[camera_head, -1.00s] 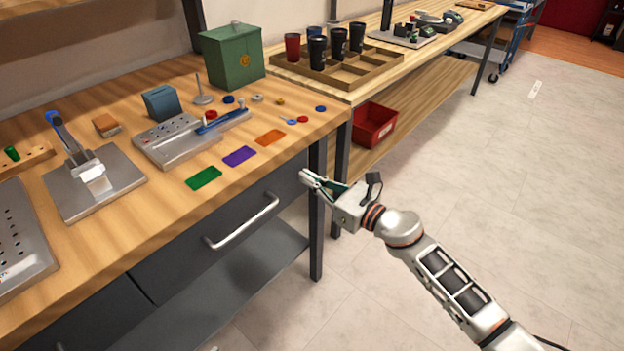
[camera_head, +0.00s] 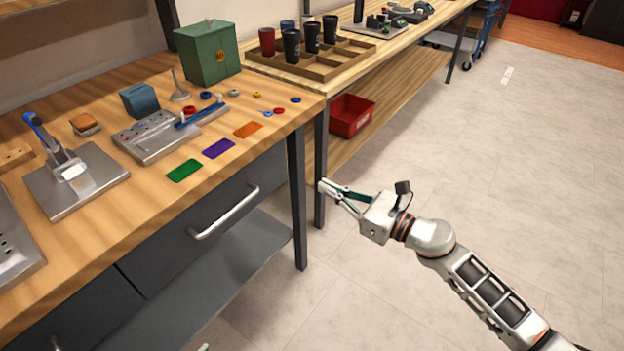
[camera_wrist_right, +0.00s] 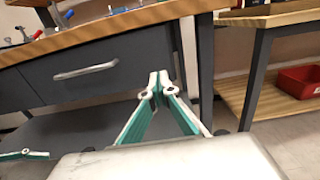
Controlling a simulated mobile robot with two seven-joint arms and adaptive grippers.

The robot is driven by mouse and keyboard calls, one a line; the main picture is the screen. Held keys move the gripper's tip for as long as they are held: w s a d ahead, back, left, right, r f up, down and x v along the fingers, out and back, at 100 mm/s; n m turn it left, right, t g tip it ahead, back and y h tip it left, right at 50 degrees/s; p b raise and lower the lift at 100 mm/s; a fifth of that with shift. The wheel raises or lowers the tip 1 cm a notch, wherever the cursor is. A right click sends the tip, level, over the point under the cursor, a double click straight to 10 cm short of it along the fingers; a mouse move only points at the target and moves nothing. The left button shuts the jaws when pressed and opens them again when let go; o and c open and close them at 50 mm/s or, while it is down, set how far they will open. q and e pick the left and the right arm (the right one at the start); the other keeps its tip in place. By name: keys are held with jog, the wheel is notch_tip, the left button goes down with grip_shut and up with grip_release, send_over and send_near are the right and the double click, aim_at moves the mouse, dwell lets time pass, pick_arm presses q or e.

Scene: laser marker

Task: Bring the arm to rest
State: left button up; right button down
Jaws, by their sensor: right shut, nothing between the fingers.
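My right arm reaches in from the lower right in the head view. Its gripper (camera_head: 322,186) is in the air in front of the workbench (camera_head: 130,215), near the bench's right front leg, over the floor. In the right wrist view the fingers (camera_wrist_right: 160,78) meet at their tips with nothing between them. The bench drawer (camera_wrist_right: 85,72) shows beyond them. My left gripper is not identifiable in the head view.
Near the bench edge lie a green card (camera_head: 184,170), a purple card (camera_head: 218,149) and an orange card (camera_head: 248,130). A drawer handle (camera_head: 225,212) sticks out. A red bin (camera_head: 351,115) sits on the second table's lower shelf. The floor (camera_head: 510,180) to the right is open.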

jog(key=shift+v, duration=0.85)
